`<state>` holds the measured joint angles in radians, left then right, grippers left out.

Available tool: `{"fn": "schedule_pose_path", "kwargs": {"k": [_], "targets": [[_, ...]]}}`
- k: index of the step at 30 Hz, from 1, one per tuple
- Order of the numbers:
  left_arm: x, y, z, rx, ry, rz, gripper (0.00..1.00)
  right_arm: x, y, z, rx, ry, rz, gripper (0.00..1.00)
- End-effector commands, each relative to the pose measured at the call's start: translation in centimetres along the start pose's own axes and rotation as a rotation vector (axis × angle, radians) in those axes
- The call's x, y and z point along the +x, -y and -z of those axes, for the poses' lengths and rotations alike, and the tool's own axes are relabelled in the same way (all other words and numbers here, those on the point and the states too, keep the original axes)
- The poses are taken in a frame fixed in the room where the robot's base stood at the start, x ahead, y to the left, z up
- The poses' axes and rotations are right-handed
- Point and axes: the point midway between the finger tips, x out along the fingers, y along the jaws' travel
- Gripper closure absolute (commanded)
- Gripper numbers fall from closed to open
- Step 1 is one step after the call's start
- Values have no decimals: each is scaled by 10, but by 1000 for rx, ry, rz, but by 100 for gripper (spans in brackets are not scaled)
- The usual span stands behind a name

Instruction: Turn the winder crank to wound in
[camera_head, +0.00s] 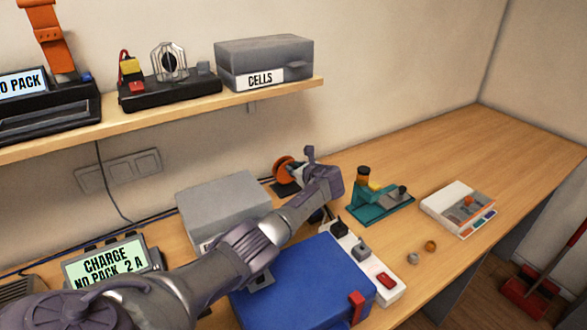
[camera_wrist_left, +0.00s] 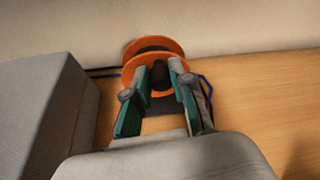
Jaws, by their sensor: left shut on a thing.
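The winder is an orange spool (camera_head: 283,169) on a dark base at the back of the desk, against the wall. It also shows in the left wrist view as an orange-rimmed reel (camera_wrist_left: 150,50) with a dark middle. My left gripper (camera_head: 308,165) is at the spool's right side in the head view. In the left wrist view, its two fingers (camera_wrist_left: 160,80) are closed around a small dark part in front of the reel, which looks like the crank's knob (camera_wrist_left: 160,74). The crank's arm is mostly hidden by the fingers. My right gripper is not in view.
A grey box (camera_head: 222,205) stands left of the winder and shows close on the left in the wrist view. A blue case (camera_head: 300,285), a white switch strip (camera_head: 385,285) and a teal tool (camera_head: 380,205) stand nearby. The shelf (camera_head: 285,92) is above. The far right desk is clear.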

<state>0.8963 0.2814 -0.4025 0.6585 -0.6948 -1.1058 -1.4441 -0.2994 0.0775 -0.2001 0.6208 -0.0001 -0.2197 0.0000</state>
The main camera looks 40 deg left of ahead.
Motion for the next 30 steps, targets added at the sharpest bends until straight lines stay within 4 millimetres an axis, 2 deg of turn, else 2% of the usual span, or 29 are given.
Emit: {"fn": "schedule_pose_path", "kwargs": {"k": [15, 30], "targets": [[3, 11, 8, 284, -1, -118, 100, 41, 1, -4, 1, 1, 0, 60], [2, 12, 6, 330, -1, -136, 100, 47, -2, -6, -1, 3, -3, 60]]}}
